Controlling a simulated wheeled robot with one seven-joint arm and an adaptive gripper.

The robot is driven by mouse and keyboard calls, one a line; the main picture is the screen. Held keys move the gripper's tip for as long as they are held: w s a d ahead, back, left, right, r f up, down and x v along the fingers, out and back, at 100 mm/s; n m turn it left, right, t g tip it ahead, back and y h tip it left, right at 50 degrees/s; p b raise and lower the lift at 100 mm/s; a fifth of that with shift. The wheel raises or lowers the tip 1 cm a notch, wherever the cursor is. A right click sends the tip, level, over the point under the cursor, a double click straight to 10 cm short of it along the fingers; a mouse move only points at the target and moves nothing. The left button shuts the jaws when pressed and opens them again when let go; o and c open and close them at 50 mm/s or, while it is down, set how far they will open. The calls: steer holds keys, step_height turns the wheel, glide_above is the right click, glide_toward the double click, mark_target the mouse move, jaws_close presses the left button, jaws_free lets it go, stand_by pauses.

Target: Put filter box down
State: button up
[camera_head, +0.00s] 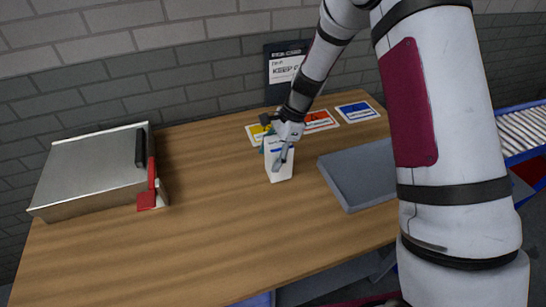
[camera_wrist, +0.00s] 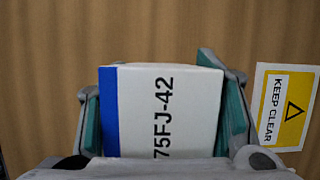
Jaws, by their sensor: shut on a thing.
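The filter box (camera_head: 279,170) is a white carton with a blue band, upright at the middle of the wooden table (camera_head: 215,215) in the head view. In the wrist view the filter box (camera_wrist: 165,110) shows the blue stripe and the print "75FJ-42". My gripper (camera_head: 279,147) has its teal-padded fingers on both sides of it and is shut on it; the fingers also show in the wrist view (camera_wrist: 165,125). I cannot tell whether the underside of the box touches the table.
A metal case (camera_head: 95,170) with a red part (camera_head: 149,190) stands at the left. A yellow "KEEP CLEAR" card (camera_wrist: 284,108), a red card (camera_head: 319,121) and a blue card (camera_head: 357,112) lie at the back. A grey tray (camera_head: 345,190) is at the right. The table's middle front is free.

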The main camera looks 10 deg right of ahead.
steer(key=shift+f, duration=0.4)
steer(key=shift+f, duration=0.1)
steer(key=o, duration=1.6)
